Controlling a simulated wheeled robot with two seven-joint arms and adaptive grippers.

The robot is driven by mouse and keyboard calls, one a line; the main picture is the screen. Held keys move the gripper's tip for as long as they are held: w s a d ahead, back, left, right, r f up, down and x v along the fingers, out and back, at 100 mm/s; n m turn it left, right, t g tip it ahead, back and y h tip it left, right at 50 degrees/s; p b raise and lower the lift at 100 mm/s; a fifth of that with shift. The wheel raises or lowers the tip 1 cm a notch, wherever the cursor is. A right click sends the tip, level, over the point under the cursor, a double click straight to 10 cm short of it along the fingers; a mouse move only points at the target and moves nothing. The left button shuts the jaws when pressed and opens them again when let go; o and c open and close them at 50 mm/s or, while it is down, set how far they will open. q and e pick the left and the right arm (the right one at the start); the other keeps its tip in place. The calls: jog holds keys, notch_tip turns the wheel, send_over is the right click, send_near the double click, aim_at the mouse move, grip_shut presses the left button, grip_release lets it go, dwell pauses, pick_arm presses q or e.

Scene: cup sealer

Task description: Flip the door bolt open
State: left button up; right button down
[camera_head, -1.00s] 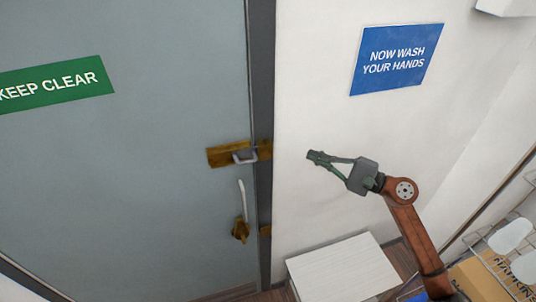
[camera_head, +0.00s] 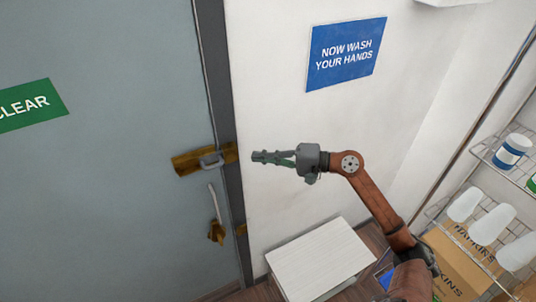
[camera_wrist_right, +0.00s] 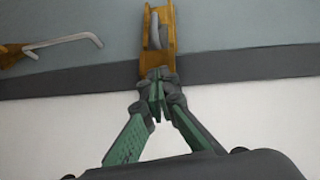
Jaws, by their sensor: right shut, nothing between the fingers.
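The brass door bolt (camera_head: 188,163) is mounted on the grey door (camera_head: 100,170) and reaches to the dark door frame (camera_head: 222,110). Its grey bent handle (camera_head: 211,161) shows at the plate's right part. In the right wrist view the bolt (camera_wrist_right: 156,20) stands just beyond the fingertips, with the loop handle (camera_wrist_right: 154,32) on it. My right gripper (camera_head: 256,157) is shut and empty, right of the bolt in front of the white wall. In the wrist view its tips (camera_wrist_right: 158,88) overlap the bolt's near end; contact cannot be told. My left gripper is not in view.
A door lever (camera_head: 214,198) with a brass base sits below the bolt. A wire shelf (camera_head: 475,150) with cups and boxes is at the right.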

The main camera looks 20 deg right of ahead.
aim_at(222, 158)
jog(key=x, duration=0.1)
jog(key=p+x, duration=0.1)
jog(key=x, duration=0.1)
jog(key=p+x, duration=0.1)
jog(key=x, duration=0.1)
jog(key=shift+a+r, duration=0.25)
jog(key=shift+s+a+f+p, duration=0.1)
jog(key=shift+a+p, duration=0.35)
jog(key=shift+a, duration=0.1)
jog(key=shift+s+a+f+p, duration=0.1)
jog(key=shift+a+f+p, duration=0.05)
jog(key=shift+a+p, duration=0.35)
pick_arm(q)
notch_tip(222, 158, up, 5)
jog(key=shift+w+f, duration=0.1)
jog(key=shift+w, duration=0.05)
pick_arm(e)
jog(key=shift+a+f, duration=0.3)
jog(key=shift+a, duration=0.4)
jog(key=shift+s, duration=0.1)
